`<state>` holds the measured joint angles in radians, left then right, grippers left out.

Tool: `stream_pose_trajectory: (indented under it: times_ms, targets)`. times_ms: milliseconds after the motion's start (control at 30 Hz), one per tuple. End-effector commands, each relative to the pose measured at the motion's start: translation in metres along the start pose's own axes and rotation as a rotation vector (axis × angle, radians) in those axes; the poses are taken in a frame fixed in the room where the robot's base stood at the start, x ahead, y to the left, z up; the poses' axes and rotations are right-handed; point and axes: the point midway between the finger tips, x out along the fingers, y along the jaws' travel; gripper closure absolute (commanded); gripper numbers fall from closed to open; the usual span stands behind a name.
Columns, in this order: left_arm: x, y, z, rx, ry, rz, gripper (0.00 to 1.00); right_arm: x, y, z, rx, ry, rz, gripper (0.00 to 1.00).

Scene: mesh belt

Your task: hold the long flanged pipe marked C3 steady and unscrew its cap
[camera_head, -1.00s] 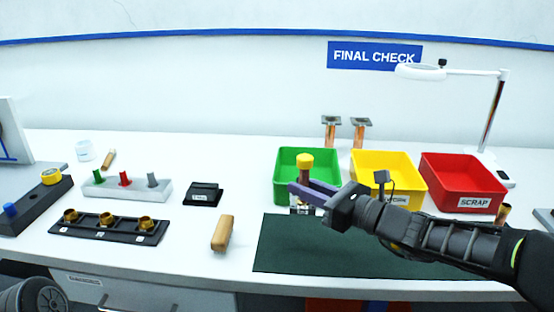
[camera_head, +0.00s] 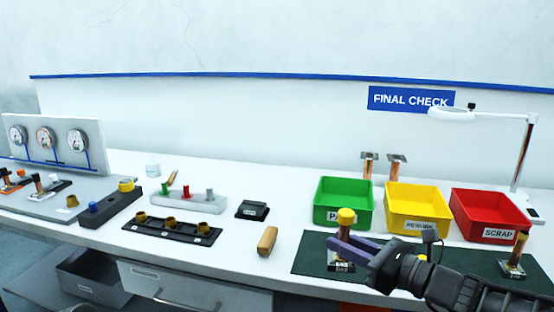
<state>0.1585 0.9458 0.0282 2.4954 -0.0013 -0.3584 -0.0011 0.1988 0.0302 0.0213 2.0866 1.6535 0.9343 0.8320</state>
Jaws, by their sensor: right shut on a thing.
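A pipe with a yellow cap (camera_head: 346,216) stands upright at the left part of the dark green mat (camera_head: 310,256). Its square flange (camera_head: 341,267) is at the bottom and carries a small label that I cannot read, so I cannot confirm C3. My right gripper (camera_head: 347,246) comes in from the right, with its purple fingers shut on the pipe below the cap. The fingers hide the middle of the pipe. The flange appears to be on the mat. My left gripper is not in view.
A green bin (camera_head: 323,195), a yellow bin (camera_head: 391,208) and a red bin (camera_head: 458,209) stand behind the mat. Another flanged pipe (camera_head: 516,252) stands at the mat's right. A wooden block (camera_head: 268,241) and a black holder (camera_head: 130,224) with brass pieces lie left.

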Motion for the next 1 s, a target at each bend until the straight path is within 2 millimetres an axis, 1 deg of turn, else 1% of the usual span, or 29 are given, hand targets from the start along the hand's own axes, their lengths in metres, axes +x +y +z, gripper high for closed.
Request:
stream_pose_trajectory:
  times_ms: [33,100,233,367,467,567,700,800,900,1000]
  targets:
    - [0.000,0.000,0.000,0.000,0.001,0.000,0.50,0.003,0.007,-0.005,0.004,0.000,0.028,1.00]
    - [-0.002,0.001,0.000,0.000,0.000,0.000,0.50,0.005,0.015,-0.016,0.006,0.002,0.066,1.00]
    - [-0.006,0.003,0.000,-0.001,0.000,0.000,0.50,0.006,0.025,-0.041,0.009,0.002,0.130,1.00]
    - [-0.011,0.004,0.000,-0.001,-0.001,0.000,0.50,0.001,0.032,-0.070,0.010,0.000,0.185,1.00]
    - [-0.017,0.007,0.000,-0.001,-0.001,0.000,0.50,-0.008,0.035,-0.096,0.013,0.001,0.222,1.00]
    - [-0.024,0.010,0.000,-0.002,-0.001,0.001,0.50,-0.022,0.039,-0.127,0.015,0.000,0.255,1.00]
    - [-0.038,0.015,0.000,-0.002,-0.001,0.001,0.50,-0.053,0.043,-0.169,0.016,-0.003,0.262,1.00]
    - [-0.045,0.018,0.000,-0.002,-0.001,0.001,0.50,-0.074,0.040,-0.192,0.011,-0.004,0.228,1.00]
    - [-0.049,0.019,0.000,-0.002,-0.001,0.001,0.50,-0.090,0.032,-0.207,0.007,-0.003,0.176,1.00]
    - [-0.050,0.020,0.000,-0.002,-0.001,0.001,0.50,-0.101,0.026,-0.215,0.004,-0.003,0.140,1.00]
